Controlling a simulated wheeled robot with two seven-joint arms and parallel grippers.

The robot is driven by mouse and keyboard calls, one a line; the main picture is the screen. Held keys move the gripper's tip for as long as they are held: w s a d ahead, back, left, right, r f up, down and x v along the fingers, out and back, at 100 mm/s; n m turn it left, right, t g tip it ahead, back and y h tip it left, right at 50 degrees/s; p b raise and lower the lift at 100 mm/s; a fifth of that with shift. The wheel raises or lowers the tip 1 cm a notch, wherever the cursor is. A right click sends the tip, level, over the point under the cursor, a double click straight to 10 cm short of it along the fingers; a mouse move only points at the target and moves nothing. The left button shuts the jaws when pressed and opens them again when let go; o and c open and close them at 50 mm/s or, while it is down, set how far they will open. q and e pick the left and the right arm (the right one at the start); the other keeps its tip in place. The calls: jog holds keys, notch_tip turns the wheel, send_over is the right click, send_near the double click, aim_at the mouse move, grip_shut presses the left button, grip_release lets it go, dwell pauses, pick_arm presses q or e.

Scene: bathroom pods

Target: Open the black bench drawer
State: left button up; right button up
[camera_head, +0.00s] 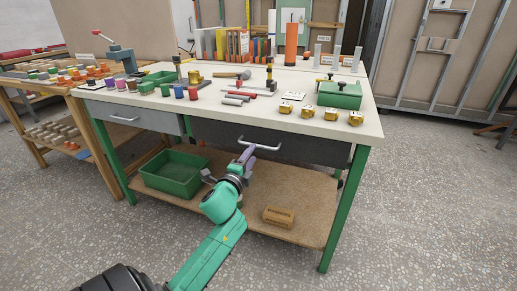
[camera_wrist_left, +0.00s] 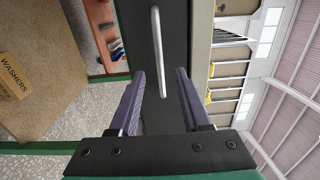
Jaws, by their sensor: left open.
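The black bench drawer (camera_head: 307,151) sits under the right part of the white bench top and looks shut, with its face under the top's front edge. Its pale bar handle (camera_head: 265,147) is on the front. My left gripper (camera_head: 247,153) is open in front of the drawer, at the handle's left part. In the left wrist view the handle (camera_wrist_left: 158,45) stands upright in the picture between the two purple fingers (camera_wrist_left: 160,72), with its lower end reaching down between them. I cannot tell whether a finger touches it. My right gripper is not in view.
A grey drawer (camera_head: 135,117) is to the left. Below are a green crate (camera_head: 173,190) and a washers box (camera_head: 279,216) on the wooden shelf (camera_head: 255,204). Green legs (camera_head: 344,210) stand at the sides. Tools and small parts cover the bench top (camera_head: 225,108). The floor in front is clear.

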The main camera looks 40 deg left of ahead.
pick_arm(q)
jog(key=x, duration=0.6)
jog(key=shift+w+a+b, duration=0.2)
jog(key=shift+a+b, duration=0.1)
jog(key=shift+b, duration=0.05)
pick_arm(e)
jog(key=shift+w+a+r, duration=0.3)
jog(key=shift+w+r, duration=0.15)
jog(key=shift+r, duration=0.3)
pick_arm(q)
grip_shut()
